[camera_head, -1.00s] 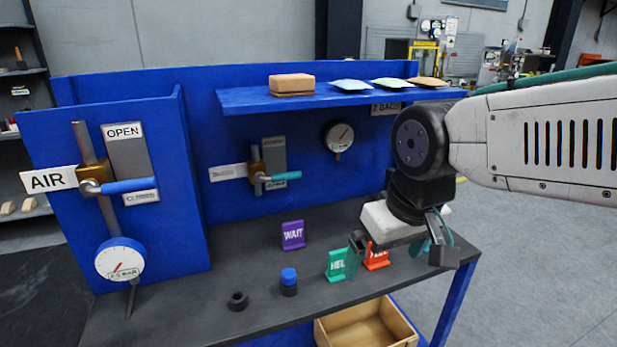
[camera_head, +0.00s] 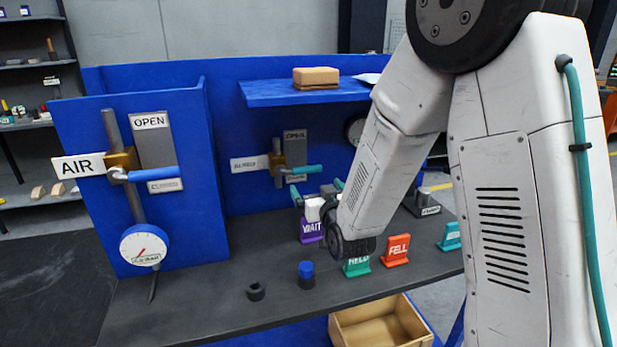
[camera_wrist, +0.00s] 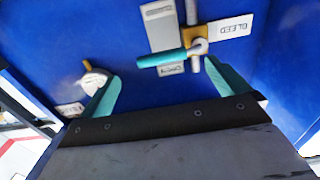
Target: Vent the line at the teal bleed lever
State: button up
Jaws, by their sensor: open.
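The teal bleed lever (camera_head: 307,170) is on the blue back panel, its handle lying level across a short upright pipe with a brass valve body (camera_head: 278,166). The white label beside it reads BLEED in the wrist view (camera_wrist: 233,27). There the lever (camera_wrist: 161,58) appears turned about, pointing left from its pivot, between and just beyond my fingertips. My gripper (camera_head: 318,190) is open and empty, close in front of and below the lever. Its two teal fingers show in the wrist view (camera_wrist: 163,74). I cannot tell whether a finger touches the handle.
The AIR valve (camera_head: 120,161) with its blue handle and gauge (camera_head: 145,246) is at left. A shelf (camera_head: 300,93) with a tan block overhangs the bleed lever. WAIT (camera_head: 311,230), HELD (camera_head: 356,266) and FELL (camera_head: 397,250) tags stand on the bench below my arm.

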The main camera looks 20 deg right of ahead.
aim_at(299, 170)
jog(key=w, duration=0.7)
jog(key=shift+w, duration=0.35)
jog(key=c, duration=1.4)
jog(key=shift+o, duration=0.2)
jog(key=shift+d+r, duration=0.1)
jog(key=shift+d, duration=0.05)
